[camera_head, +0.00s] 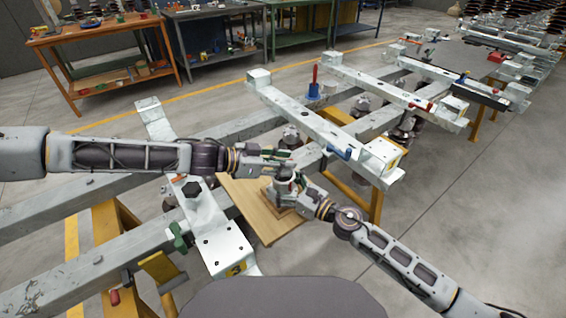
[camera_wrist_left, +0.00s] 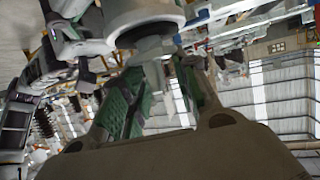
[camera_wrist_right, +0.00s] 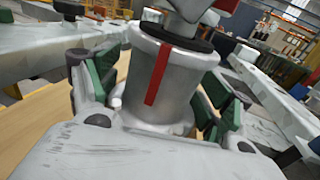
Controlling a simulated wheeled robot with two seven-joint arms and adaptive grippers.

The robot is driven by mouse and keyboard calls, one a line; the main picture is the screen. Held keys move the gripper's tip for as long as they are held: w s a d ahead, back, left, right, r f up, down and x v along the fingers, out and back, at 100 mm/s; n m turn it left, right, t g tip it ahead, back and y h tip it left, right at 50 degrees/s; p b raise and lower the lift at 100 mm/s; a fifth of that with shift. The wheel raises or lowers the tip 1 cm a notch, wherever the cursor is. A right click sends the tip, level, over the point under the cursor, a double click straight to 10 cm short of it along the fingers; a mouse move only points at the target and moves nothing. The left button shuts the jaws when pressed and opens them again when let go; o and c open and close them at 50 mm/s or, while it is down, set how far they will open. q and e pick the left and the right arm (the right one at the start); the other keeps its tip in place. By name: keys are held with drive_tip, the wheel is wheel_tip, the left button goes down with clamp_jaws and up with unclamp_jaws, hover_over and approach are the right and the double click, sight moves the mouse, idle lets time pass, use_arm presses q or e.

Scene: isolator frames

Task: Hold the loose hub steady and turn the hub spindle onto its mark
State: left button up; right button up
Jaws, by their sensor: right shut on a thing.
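The loose hub (camera_head: 284,187) is a pale grey metal cylinder standing upright on a wooden board. My right gripper (camera_head: 297,190) is shut on it; in the right wrist view the green-padded fingers flank the hub body (camera_wrist_right: 185,80), which bears a vertical red stripe. Above its dark collar is the spindle (camera_wrist_right: 190,8), cut off by the frame, with red at the top edge. My left gripper (camera_head: 287,158) is over the hub's top, with its fingers apart. In the left wrist view its green-padded fingers (camera_wrist_left: 158,92) show a gap, with the hub's round body (camera_wrist_left: 140,18) beyond.
The wooden board (camera_head: 255,205) lies among grey frame rails. A white bracket plate (camera_head: 222,245) with a black knob and green clamp stands left of it. A white crossbeam (camera_head: 320,125) with a red-handled tool lies beyond. Workbenches (camera_head: 95,45) line the back; open floor is at right.

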use_arm(q)
drive_tip(key=shift+c, duration=0.2)
clamp_jaws()
drive_tip(key=shift+w+d+m+g+h, duration=0.1)
drive_tip(key=shift+m+g+h, duration=0.2)
drive_tip(key=shift+m+g, duration=1.5)
drive_tip(key=shift+g, duration=0.2)
drive_tip(key=shift+m+g, duration=2.1)
drive_tip(key=shift+g, duration=0.3)
drive_tip(key=shift+m+g+y, duration=1.5)
drive_tip(key=shift+m+g, duration=0.9)
drive_tip(key=shift+g, duration=0.2)
drive_tip(key=shift+m+g+y, duration=0.5)
drive_tip(key=shift+m+y, duration=0.3)
drive_tip(key=shift+m+g+y, duration=0.3)
drive_tip(key=shift+m+g, duration=0.1)
